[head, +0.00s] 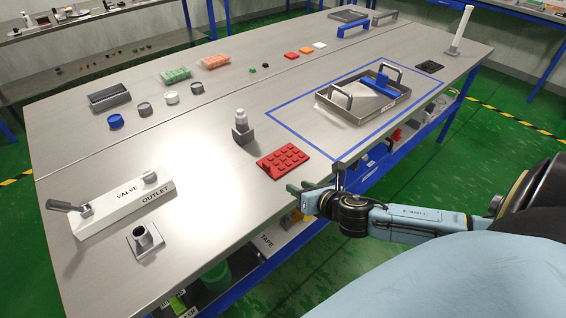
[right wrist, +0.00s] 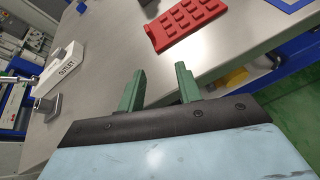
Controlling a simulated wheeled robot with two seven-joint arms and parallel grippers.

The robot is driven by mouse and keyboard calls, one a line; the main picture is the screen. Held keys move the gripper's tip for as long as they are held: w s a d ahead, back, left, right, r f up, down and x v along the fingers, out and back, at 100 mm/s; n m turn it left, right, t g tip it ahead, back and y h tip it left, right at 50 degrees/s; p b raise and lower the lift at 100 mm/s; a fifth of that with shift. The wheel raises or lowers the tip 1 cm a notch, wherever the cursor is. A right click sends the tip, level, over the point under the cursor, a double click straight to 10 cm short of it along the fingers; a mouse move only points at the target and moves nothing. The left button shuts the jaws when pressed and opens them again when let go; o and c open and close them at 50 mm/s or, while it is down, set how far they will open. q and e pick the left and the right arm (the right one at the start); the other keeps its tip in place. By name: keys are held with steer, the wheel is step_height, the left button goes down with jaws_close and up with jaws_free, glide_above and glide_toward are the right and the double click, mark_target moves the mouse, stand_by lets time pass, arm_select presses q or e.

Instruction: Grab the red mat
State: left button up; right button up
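The red mat (head: 284,161) lies flat on the grey table near its front edge, with raised squares on top. It also shows in the right wrist view (right wrist: 184,22), ahead of the fingers and a little to the right. My right gripper (head: 312,190) is at the table's front edge, just in front of the mat and apart from it. In the right wrist view its two green fingers (right wrist: 158,88) are spread with nothing between them. My left gripper is in neither view.
A bottle on a dark block (head: 242,134) stands just behind the mat. A white valve outlet block (head: 125,209) is to the left. A metal tray with handles (head: 338,108) sits in a blue taped outline to the right. The table between mat and valve block is clear.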

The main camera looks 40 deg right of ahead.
steer(key=w+r+n+y, duration=0.1)
steer(key=r+n, duration=0.1)
steer(key=n, duration=0.2)
steer(key=b, duration=0.1)
glide_toward(268, 166)
steer(key=x, duration=0.3)
steer(key=shift+w+f, duration=0.15)
steer(key=shift+f, duration=0.3)
steer(key=shift+r+b+x, duration=0.15)
steer(key=shift+b+x, duration=0.05)
steer(key=shift+x, duration=1.15)
steer(key=shift+r+b+x, duration=0.15)
steer(key=shift+x, duration=1.2)
steer(key=shift+w, duration=0.1)
jaws_close()
